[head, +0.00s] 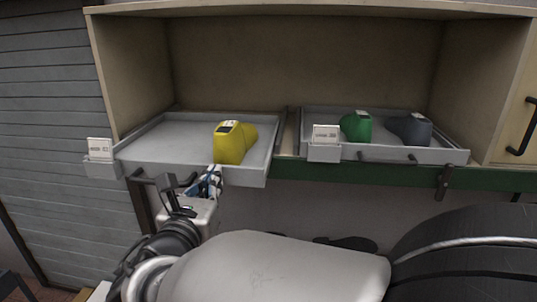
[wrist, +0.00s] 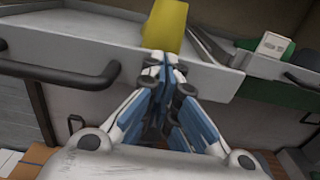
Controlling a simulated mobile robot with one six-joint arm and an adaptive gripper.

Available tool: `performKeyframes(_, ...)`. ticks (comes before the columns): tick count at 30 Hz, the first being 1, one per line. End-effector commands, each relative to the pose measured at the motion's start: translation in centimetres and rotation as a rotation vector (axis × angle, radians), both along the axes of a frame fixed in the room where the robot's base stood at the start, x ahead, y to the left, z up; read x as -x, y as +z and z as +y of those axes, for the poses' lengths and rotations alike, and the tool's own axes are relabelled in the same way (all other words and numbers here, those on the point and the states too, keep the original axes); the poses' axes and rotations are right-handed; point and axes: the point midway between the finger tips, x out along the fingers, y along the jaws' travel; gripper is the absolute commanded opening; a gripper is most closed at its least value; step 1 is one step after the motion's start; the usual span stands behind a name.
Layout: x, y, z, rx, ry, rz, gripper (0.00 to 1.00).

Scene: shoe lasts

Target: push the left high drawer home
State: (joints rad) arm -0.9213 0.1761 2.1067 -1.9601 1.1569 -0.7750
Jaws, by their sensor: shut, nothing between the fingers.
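The left high drawer (head: 180,134) is a grey tray pulled out from the cabinet, with a dark bar handle on its front. A yellow shoe last (head: 235,142) stands in it near the front right. My gripper (head: 214,175) is shut and empty, with its fingertips at the drawer's front face, right of the handle. In the wrist view the shut fingertips (wrist: 160,60) are at the drawer front (wrist: 100,38), just below the yellow last (wrist: 166,25). The handle (wrist: 62,75) is to their left. I cannot tell whether the tips touch the front.
A second grey drawer (head: 440,155) to the right holds a green last (head: 356,127) and a dark grey last (head: 410,129). White label cards (head: 99,148) stand at the drawers' front left corners. A green rail (head: 480,178) runs below. The cabinet space above the drawers is empty.

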Motion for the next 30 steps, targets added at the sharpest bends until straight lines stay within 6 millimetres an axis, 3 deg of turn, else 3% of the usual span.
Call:
performKeyframes(11,-0.2,-0.1,0.0,0.001,-0.001,0.001,0.00)
performKeyframes(30,-4.6,0.0,-0.4,0.001,0.000,0.000,0.00)
